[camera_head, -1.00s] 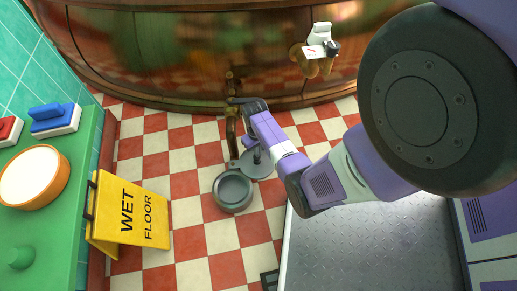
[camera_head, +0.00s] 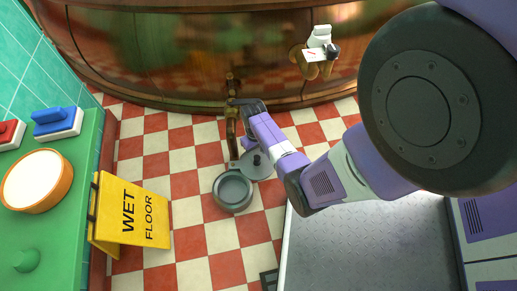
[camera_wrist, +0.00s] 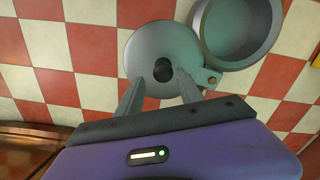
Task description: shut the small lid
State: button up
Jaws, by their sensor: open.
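A small round grey lid (camera_head: 256,168) with a dark knob stands swung open beside a grey pot (camera_head: 233,192) on the checkered floor. In the wrist view the lid (camera_wrist: 148,50) joins the pot (camera_wrist: 240,25) at a small hinge (camera_wrist: 211,79). The pot's mouth is uncovered and its inside looks empty. My gripper (camera_wrist: 162,90) is open, its two fingers pointing at the lid on either side of the dark knob (camera_wrist: 163,70). I cannot tell whether the fingers touch the lid. In the head view my arm partly hides the lid.
A copper kettle (camera_head: 180,55) with a tap pipe (camera_head: 231,115) stands behind. A yellow wet floor sign (camera_head: 130,213) is left of the pot, beside a green counter (camera_head: 75,200). A metal plate platform (camera_head: 370,245) lies at right.

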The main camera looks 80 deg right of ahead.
jog(key=shift+d+r+p, duration=0.15)
jog(key=shift+r+p, duration=0.35)
jog(key=shift+d+r+p, duration=0.15)
jog(key=shift+r+p, duration=0.3)
jog(key=shift+r, duration=0.05)
jog(key=r+p, duration=0.2)
jog(key=shift+w+a+r, duration=0.15)
jog(key=shift+a+r, duration=0.15)
jog(key=shift+r+p, duration=0.55)
jog(key=shift+p, duration=0.05)
jog(key=shift+s+d+r+p, duration=0.15)
jog(key=shift+r+p, duration=0.25)
jog(key=shift+p, duration=0.05)
jog(key=shift+s+d+r+p, duration=0.1)
jog(key=shift+r+p, duration=0.3)
jog(key=shift+w, duration=0.1)
notch_tip(320, 180, up, 8)
jog(key=p, duration=0.4)
send_over(257, 156)
jog(key=shift+d, duration=0.25)
jog(key=shift+f, duration=0.1)
